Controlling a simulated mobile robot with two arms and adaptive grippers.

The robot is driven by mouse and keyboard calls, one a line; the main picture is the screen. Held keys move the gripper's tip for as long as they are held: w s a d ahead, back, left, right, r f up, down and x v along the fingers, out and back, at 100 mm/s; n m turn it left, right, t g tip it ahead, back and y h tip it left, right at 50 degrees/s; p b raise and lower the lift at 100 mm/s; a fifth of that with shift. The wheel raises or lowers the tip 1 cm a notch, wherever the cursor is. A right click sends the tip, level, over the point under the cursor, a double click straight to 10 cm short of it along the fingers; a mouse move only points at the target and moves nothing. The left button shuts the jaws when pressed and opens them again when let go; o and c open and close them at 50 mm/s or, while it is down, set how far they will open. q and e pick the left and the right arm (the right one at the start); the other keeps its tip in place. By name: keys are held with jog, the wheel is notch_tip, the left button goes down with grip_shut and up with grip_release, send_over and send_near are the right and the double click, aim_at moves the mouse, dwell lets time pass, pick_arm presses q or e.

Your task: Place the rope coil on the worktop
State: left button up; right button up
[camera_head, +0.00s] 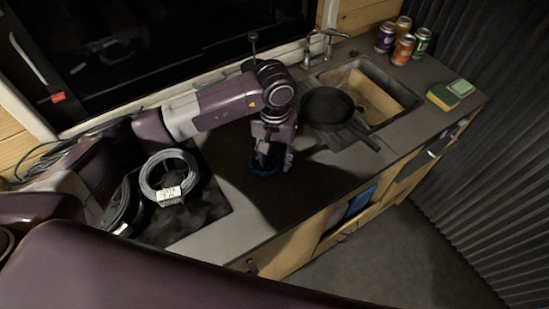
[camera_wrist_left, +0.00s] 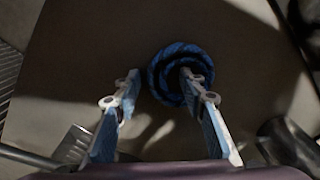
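The blue rope coil (camera_head: 262,165) appears to lie flat on the dark worktop (camera_head: 315,180), below my left gripper (camera_head: 277,162). In the left wrist view the coil (camera_wrist_left: 158,83) shows as a round blue ring, partly covered by a finger. My left gripper (camera_wrist_left: 160,74) is open there. One finger is over the coil's middle and the other is outside its left side, so the coil's left rim lies between them. Contact with the rope cannot be told. My right gripper is not in view.
A grey cable coil (camera_head: 148,181) with a white label lies at the left. A dark pan (camera_head: 327,105) stands by the sink (camera_head: 401,96). Several cans (camera_head: 403,50) and sponges (camera_head: 443,97) are at the far right. The worktop right of the rope is clear.

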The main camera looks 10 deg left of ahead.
aim_at(274, 161)
pick_arm(q)
jog(key=shift+r, duration=0.2)
notch_tip(274, 161, up, 12)
jog(key=b, duration=0.4)
jog(key=shift+b, duration=0.3)
jog(key=shift+s+f, duration=0.1)
jog(key=shift+f, duration=0.05)
